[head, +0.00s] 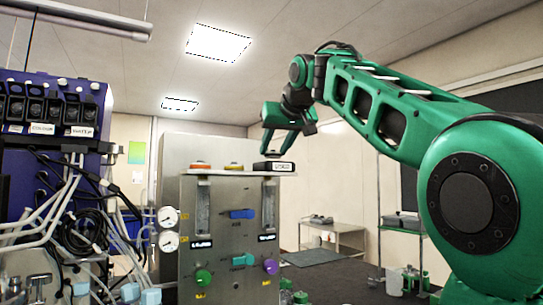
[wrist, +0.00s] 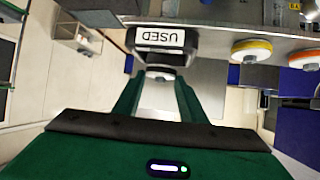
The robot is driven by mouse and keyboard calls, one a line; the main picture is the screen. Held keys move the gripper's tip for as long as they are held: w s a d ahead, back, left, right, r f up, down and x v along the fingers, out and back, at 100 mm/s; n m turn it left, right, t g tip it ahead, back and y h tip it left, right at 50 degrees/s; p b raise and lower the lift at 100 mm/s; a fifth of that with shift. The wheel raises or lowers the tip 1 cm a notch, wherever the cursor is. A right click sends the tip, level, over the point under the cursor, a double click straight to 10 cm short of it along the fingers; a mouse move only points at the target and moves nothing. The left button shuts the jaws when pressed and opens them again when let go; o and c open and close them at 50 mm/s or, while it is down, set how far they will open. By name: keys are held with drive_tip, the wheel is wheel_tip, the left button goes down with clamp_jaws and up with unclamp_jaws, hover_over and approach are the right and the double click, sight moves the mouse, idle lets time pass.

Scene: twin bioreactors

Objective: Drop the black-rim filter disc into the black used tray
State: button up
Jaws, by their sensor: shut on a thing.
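The black used tray (head: 274,166) sits on the right end of the steel cabinet's top. Its white USED label (wrist: 160,38) shows upside down in the wrist view. My gripper (head: 276,151) is just above the tray in the head view, pointing down. In the wrist view my gripper (wrist: 160,80) is shut on the black-rim filter disc (wrist: 160,74), which shows as a small dark-edged pale disc between the fingertips. The disc appears close to the tray; whether it is over the opening or touching the tray I cannot tell.
An orange-rim disc (head: 200,166) and a yellow-rim disc (head: 234,167) sit on the cabinet top left of the tray. The steel cabinet (head: 228,215) carries gauges and coloured knobs. A blue rack with tubing (head: 50,130) stands at the left. A low table (head: 333,232) stands behind right.

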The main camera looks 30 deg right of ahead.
drive_tip(key=shift+f, duration=0.55)
drive_tip(key=shift+f, duration=0.7)
drive_tip(key=o, duration=1.1)
drive_tip(key=shift+f, duration=0.15)
drive_tip(key=shift+r, duration=0.6)
drive_tip(key=v, duration=1.2)
drive_tip(key=shift+r, duration=0.3)
